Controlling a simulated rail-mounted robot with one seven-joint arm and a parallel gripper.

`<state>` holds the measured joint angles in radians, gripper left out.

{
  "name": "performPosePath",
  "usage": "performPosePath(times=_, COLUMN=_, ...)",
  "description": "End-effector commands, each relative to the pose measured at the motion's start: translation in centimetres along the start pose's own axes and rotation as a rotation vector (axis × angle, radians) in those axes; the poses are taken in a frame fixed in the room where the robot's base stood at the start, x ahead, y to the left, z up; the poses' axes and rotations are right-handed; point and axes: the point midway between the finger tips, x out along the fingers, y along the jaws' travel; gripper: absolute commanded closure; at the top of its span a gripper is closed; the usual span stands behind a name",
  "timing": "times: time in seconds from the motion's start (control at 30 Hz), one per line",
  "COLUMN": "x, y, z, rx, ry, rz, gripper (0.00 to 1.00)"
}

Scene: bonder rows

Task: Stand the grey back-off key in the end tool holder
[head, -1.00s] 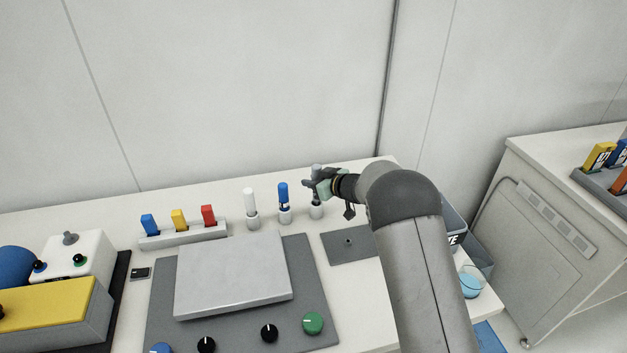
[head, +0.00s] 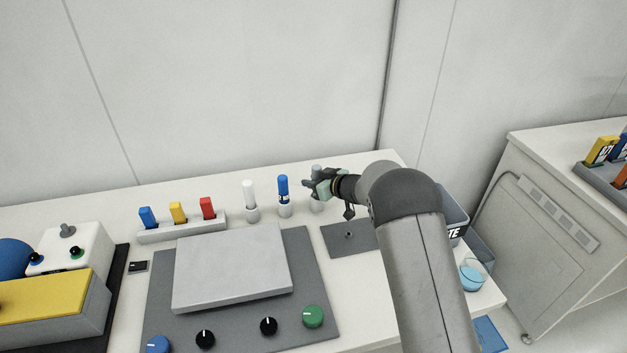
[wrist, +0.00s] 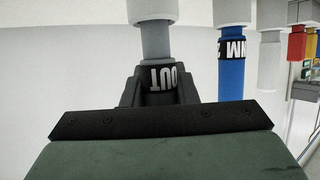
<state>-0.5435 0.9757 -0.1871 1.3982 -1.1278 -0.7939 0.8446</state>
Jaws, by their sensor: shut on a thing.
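The grey back-off key (head: 316,171) is upright at the end tool holder (head: 316,207), the rightmost of the row of white holders. My gripper (head: 318,186) is shut around the key from the right. In the wrist view, which looks upside down, the key's grey shaft (wrist: 156,42) meets the rim of the white holder (wrist: 152,10) and looks in line with it. A dark band lettered "OUT" shows between my fingers (wrist: 160,85). How deep the key sits inside the holder is hidden.
A blue key (head: 283,186) and a white key (head: 249,193) stand in the holders to the left. A rack (head: 182,230) with blue, yellow and red pieces is further left. A grey plate (head: 345,243) lies in front, and a dark bin (head: 453,212) is at the right.

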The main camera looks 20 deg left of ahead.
Motion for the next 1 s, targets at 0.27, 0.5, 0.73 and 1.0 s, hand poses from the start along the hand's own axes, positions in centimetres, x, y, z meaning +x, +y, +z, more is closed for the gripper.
performPosePath(times=0.27, x=0.3, y=0.1, z=0.8, rx=0.000, ry=0.001, rz=0.001, gripper=1.00)
performPosePath(times=0.5, x=0.5, y=0.0, z=1.2, rx=0.000, ry=0.001, rz=0.001, gripper=1.00)
performPosePath(times=0.73, x=0.5, y=0.0, z=1.2, rx=0.000, ry=0.001, rz=0.001, gripper=1.00)
performPosePath(times=1.0, x=0.5, y=0.0, z=1.2, rx=0.000, ry=0.001, rz=0.000, gripper=0.52)
